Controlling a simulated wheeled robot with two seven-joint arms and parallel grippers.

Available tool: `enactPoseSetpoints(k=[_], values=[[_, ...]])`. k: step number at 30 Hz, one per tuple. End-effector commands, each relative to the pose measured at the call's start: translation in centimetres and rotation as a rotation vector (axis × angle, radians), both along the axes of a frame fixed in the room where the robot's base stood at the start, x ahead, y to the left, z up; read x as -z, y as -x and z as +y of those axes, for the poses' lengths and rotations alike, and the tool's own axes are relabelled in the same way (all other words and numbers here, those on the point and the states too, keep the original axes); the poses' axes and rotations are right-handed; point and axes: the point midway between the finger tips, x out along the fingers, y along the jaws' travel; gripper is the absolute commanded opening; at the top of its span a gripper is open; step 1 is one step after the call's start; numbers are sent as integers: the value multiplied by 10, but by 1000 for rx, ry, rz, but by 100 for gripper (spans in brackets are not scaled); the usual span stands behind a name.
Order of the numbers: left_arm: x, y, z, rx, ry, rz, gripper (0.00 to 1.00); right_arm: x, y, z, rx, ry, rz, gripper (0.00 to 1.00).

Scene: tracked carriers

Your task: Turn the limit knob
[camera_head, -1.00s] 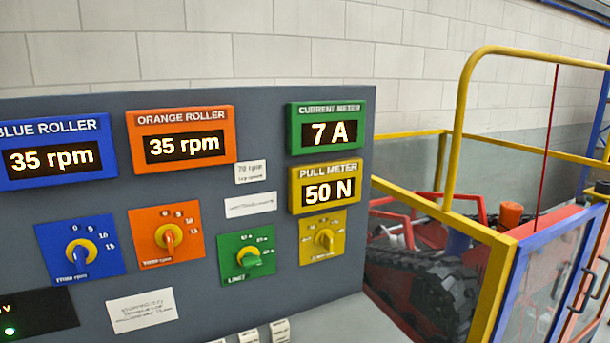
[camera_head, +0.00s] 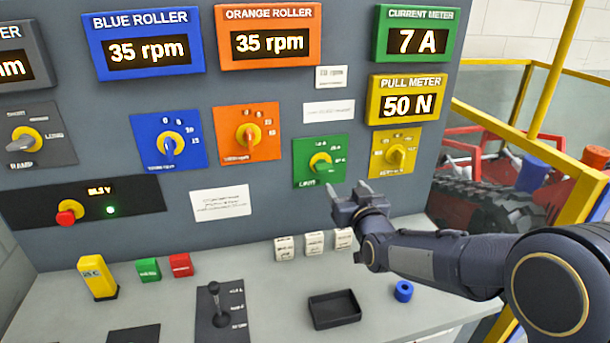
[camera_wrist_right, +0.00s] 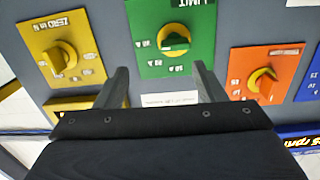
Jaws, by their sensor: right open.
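The limit knob (camera_head: 321,162) is a green knob with a yellow collar on a green plate (camera_head: 305,176) in the grey panel. My right gripper (camera_head: 347,190) is open and empty, just below and to the right of the green plate and apart from the knob. In the right wrist view, which is upside down, the limit knob (camera_wrist_right: 174,40) lies beyond the two open fingers (camera_wrist_right: 160,72), roughly centred between them. My left gripper is not in view.
A yellow knob (camera_head: 396,155) sits right of the limit knob and an orange roller knob (camera_head: 248,136) left of it. The current meter (camera_head: 417,41) reads 7 A and the pull meter (camera_head: 408,106) 50 N. A black tray (camera_head: 334,310) and blue ring (camera_head: 403,291) lie on the desk below.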

Motion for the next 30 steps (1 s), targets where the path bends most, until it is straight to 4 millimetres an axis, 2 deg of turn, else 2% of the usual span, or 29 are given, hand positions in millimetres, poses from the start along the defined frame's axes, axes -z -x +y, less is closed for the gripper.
enactPoseSetpoints(k=[1, 3, 8, 19, 24, 30], values=[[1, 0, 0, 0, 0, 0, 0, 2, -3, 10, -9, 12, -27, 64], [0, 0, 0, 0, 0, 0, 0, 0, -6, 17, -15, 19, -55, 64], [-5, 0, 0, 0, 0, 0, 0, -2, -20, 24, -16, 20, -67, 64], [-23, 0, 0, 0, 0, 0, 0, -1, -72, 40, -16, 20, -64, 64], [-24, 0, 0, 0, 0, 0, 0, 0, -80, 42, -17, 19, -64, 64], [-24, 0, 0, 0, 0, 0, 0, 0, -80, 42, -16, 18, -64, 64]])
